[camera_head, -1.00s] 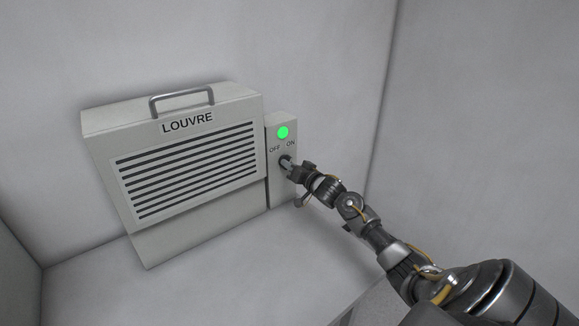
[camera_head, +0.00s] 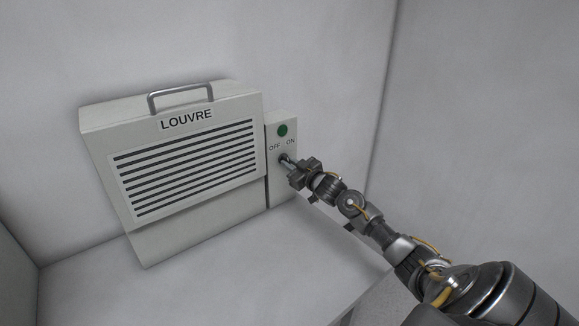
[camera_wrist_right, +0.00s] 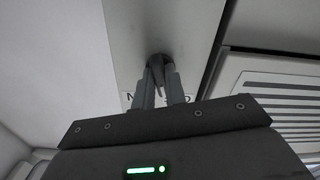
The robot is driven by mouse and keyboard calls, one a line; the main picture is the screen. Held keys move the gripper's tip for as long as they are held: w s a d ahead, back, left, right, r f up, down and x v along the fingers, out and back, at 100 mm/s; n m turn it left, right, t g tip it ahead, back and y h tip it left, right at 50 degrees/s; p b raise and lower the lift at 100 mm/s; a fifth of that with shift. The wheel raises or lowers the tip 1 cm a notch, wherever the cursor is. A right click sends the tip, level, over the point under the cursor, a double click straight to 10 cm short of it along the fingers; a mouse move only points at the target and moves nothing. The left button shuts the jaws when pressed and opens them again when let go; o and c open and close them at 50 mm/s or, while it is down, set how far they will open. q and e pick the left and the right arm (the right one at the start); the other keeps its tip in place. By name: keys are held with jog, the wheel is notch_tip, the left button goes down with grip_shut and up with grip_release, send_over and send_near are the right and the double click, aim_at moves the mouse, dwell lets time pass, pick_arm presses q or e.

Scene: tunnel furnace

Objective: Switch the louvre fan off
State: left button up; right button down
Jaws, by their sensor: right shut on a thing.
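The louvre fan (camera_head: 185,150) is a pale box with dark slats, a "LOUVRE" label and a top handle, against the wall in the head view. Its control box (camera_head: 281,185) is on its right side, with OFF and ON labels and a round green lamp (camera_head: 282,130) that is now dark green. My right gripper (camera_head: 288,162) is at the switch below the labels. In the right wrist view, its fingers (camera_wrist_right: 160,88) are closed around the dark switch lever (camera_wrist_right: 157,75). The lever's exact position is partly hidden by the fingers. My left gripper is not in view.
The slatted front (camera_wrist_right: 275,95) of the fan is close beside the gripper in the right wrist view. White walls surround the fan. The floor (camera_head: 200,290) in front of it looks clear.

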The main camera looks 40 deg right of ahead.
jog(key=shift+n+b, duration=0.3)
jog(key=shift+n, duration=1)
jog(key=c, duration=1.4)
grip_release()
jog(key=shift+c, duration=0.2)
jog(key=shift+s, duration=0.1)
jog(key=s+b, duration=0.2)
jog(key=s, duration=0.8)
jog(key=shift+s, duration=0.35)
